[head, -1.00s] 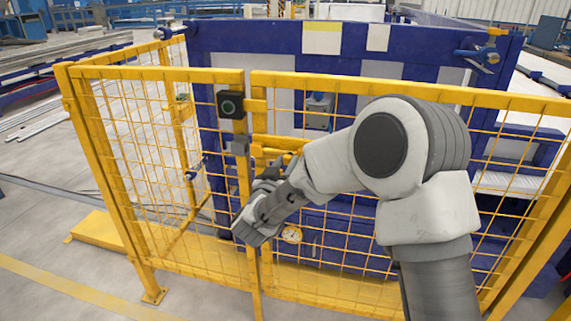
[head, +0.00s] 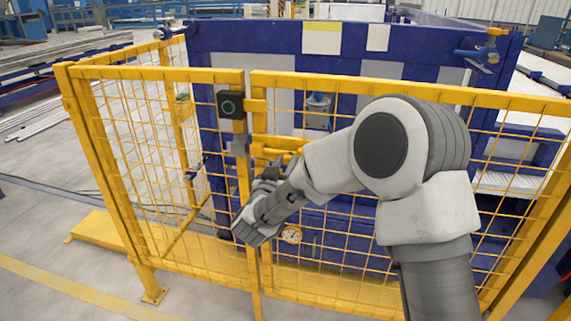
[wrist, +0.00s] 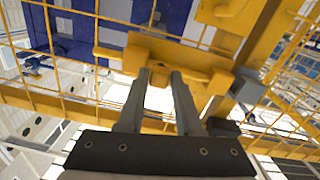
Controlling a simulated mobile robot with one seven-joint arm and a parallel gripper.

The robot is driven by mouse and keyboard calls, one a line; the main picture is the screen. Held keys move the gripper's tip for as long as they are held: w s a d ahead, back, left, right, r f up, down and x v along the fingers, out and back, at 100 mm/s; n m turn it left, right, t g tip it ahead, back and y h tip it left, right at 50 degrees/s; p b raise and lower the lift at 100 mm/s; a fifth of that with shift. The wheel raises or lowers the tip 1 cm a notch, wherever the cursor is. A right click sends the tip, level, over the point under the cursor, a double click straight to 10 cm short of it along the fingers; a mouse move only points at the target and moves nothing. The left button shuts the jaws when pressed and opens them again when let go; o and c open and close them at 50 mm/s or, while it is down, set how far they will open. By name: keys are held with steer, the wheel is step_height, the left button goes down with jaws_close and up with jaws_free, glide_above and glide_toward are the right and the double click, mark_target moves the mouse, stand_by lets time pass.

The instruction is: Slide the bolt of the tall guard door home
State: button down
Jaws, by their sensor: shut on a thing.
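The tall guard door (head: 400,88) is a yellow mesh panel right of a narrow gap beside the post. Its yellow bolt (head: 284,141) lies across the door's edge at mid height. The bolt also shows in the wrist view (wrist: 195,62). A grey block (head: 239,147) sits on the post left of the bolt and also shows in the wrist view (wrist: 248,88). The bolt's end appears a little short of it. My gripper (wrist: 160,73) is shut on the bolt's yellow knob. In the head view my wrist partly hides the grip.
Yellow mesh fencing (head: 150,150) runs left. A blue frame (head: 260,45) and a grey unit (head: 318,108) stand behind the door. The floor (head: 60,220) in front is clear.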

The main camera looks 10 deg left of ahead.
mark_target(268, 152)
steer(key=shift+a, duration=0.15)
steer(key=a, duration=0.5)
steer(key=shift+w+a, duration=0.1)
steer(key=shift+a, duration=0.15)
steer(key=shift+a+r, duration=0.1)
steer(key=shift+a, duration=0.05)
steer(key=c, duration=0.6)
jaws_free()
steer(key=shift+a, duration=0.1)
steer(key=shift+o, duration=0.2)
steer(key=s+a, duration=0.1)
steer(key=s, duration=1.6)
steer(key=shift+s, duration=0.2)
